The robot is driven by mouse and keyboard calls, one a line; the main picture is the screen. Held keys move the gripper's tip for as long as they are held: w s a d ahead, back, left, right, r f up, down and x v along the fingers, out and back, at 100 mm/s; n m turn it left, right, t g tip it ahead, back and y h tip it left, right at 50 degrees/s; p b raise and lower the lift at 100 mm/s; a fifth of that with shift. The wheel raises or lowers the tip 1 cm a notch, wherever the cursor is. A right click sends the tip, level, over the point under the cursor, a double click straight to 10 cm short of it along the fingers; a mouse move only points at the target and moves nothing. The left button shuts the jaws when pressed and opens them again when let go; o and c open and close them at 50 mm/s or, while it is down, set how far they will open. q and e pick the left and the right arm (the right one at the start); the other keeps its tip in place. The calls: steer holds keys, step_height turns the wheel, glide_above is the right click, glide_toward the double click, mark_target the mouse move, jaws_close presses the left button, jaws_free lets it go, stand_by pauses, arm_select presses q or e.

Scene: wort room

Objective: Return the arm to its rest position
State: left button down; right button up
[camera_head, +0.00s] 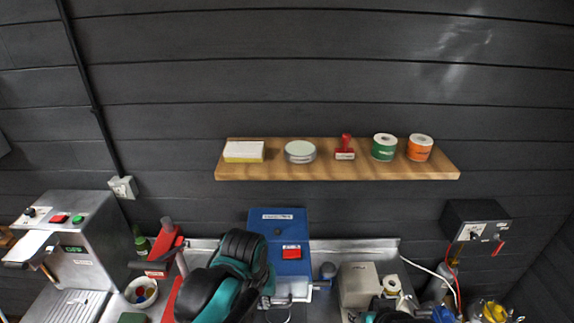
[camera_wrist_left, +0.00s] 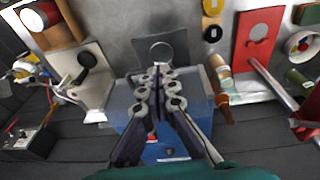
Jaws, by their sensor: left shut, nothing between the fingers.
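My left arm, teal and black, reaches in from the bottom of the head view in front of a blue machine (camera_head: 278,240) with a red switch. My left gripper (camera_head: 284,302) is at the arm's end, low in the head view and partly hidden by the arm. In the left wrist view the left gripper (camera_wrist_left: 158,76) shows both fingers close together with nothing between them. The blue machine body (camera_wrist_left: 168,148) lies behind the fingers there. My right gripper cannot be made out in either view.
A wooden shelf (camera_head: 340,172) with several small items runs along the dark wall. A steel control box (camera_head: 85,240) stands left, near a red lever stand (camera_head: 166,250) and a white bowl (camera_head: 141,292). A grey block (camera_head: 357,284) stands right of the blue machine.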

arm_select(q)
steer(key=s+a+f+t+b, duration=0.2)
steer(key=a+f+b, duration=0.4)
steer(key=f+b, duration=0.4)
steer(key=s+a+f+t+b, duration=0.2)
steer(key=a+f+b, duration=0.4)
steer(key=f+b, duration=0.5)
steer(key=shift+f+t+y+b, duration=0.3)
steer(key=shift+f+t, duration=0.2)
steer(key=shift+f, duration=0.15)
steer(key=shift+s, duration=0.1)
